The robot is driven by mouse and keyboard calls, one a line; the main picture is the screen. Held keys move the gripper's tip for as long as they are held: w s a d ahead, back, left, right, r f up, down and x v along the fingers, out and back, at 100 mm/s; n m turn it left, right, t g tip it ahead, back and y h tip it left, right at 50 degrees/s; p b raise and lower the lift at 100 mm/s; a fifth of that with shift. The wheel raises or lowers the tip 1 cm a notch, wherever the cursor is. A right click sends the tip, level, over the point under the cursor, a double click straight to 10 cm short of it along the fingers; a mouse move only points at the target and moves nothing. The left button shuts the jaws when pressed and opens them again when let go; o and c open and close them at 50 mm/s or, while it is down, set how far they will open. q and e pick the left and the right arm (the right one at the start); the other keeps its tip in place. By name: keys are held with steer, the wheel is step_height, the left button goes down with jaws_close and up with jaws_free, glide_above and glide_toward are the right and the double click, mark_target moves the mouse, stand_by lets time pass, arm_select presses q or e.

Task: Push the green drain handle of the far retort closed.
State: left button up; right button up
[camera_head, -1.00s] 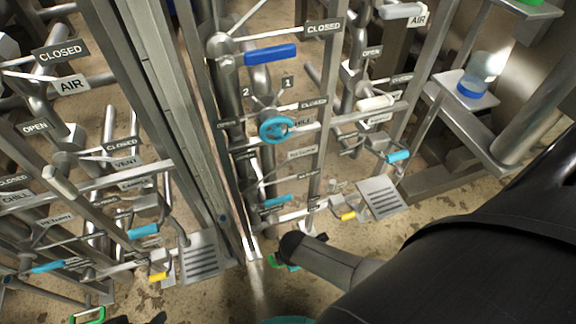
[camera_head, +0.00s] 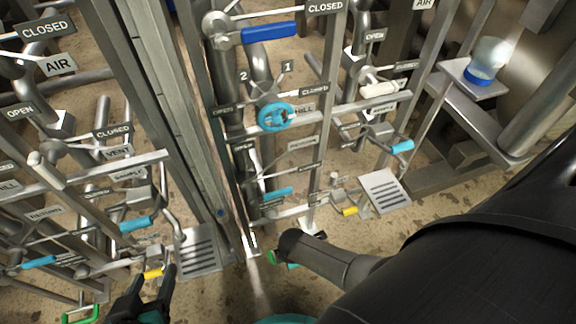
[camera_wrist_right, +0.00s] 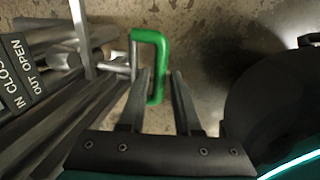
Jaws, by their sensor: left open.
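A green drain handle (camera_wrist_right: 160,62), a bent loop on a metal rod, shows in the right wrist view. Its outer bar lies between the fingertips of my right gripper (camera_wrist_right: 160,80), which look apart with slight gaps beside the bar; contact is unclear. In the head view only a bit of green (camera_head: 272,257) shows at the foot of the middle rack, and my dark right arm hides most of that gripper. Another green handle (camera_head: 80,316) is at the bottom left, on the left rack. My left gripper (camera_head: 152,280) is open and empty near that rack's yellow handle.
A plate reads "IN CLOSE" and "OUT OPEN" (camera_wrist_right: 18,75) beside the handle's pipes. A blue lever (camera_head: 268,34) and a cyan wheel (camera_head: 276,117) are on the middle rack. Slotted grey plates (camera_head: 200,252) stand low by both racks. Bare floor lies between the racks' feet.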

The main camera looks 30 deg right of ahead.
jaws_close()
stand_by(0.3)
stand_by(1.2)
